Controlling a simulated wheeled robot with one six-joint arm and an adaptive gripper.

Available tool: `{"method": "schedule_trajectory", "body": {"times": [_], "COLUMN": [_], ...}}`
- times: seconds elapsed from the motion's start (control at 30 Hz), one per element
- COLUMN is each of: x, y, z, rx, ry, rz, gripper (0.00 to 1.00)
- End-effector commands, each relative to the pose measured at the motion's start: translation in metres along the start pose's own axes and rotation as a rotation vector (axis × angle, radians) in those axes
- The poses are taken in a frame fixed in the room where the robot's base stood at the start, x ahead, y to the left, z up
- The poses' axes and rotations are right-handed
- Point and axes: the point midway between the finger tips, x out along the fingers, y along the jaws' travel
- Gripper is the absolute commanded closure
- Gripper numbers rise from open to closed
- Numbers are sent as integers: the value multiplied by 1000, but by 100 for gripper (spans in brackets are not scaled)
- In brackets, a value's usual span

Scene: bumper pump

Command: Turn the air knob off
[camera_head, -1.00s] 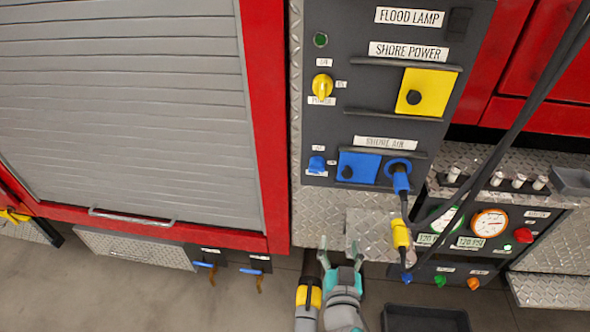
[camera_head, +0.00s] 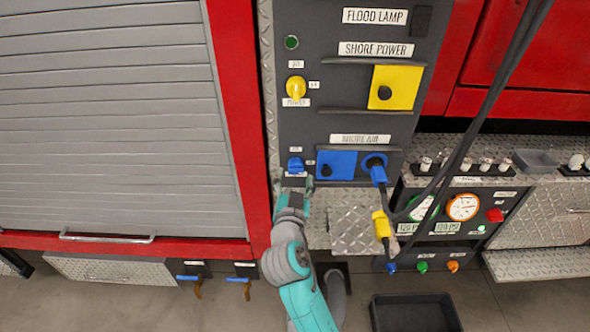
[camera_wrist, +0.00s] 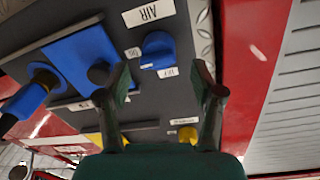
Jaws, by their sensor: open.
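The blue air knob (camera_head: 295,164) is on the lower left of the dark panel, beside the blue shore air cover (camera_head: 336,165). In the wrist view the knob (camera_wrist: 158,50) shows below the AIR label (camera_wrist: 150,12), with small white labels around it. My gripper (camera_head: 294,183) is just below the knob in the head view. In the wrist view my gripper (camera_wrist: 162,80) is open and empty, its two fingers spread to either side of the knob's line. The knob lies just beyond the fingertips and looks apart from them.
A blue plug with a cable (camera_head: 377,172) hangs right of the cover. The yellow power knob (camera_head: 295,87) and yellow shore power cover (camera_head: 394,87) are higher on the panel. Gauges (camera_head: 462,207) are at right. A black bin (camera_head: 415,312) stands on the floor.

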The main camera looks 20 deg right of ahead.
Motion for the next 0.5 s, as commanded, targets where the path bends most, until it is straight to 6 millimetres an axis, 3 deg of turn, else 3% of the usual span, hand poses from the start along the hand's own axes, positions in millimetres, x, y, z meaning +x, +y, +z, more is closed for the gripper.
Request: {"method": "schedule_trajectory", "body": {"times": [0.2,0.5], "x": [29,38], "y": [0,0], "z": [0,0], "rx": [1,0], "ry": [0,1], "rz": [1,0], "gripper": [33,33]}}
